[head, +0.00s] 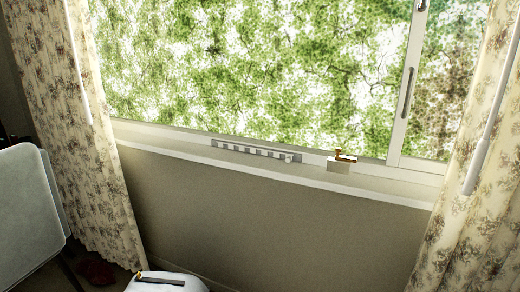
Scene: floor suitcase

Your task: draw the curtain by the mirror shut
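A floral cream curtain (75,130) hangs at the left side of the window, gathered there, with a pale wand (78,62) hanging on it. A second matching curtain (478,200) hangs at the right side, also with a pale wand (490,125). The wide window between them is uncovered. No mirror can be made out for certain, so I cannot tell which curtain is by it. Neither of my grippers is in view.
The window sill (400,190) carries a long pale slotted object (256,151) and a small white block (339,165) with a brass-coloured piece on top. A pale upright panel (25,215) stands close to the left curtain. A dark red item (96,271) lies low beside it.

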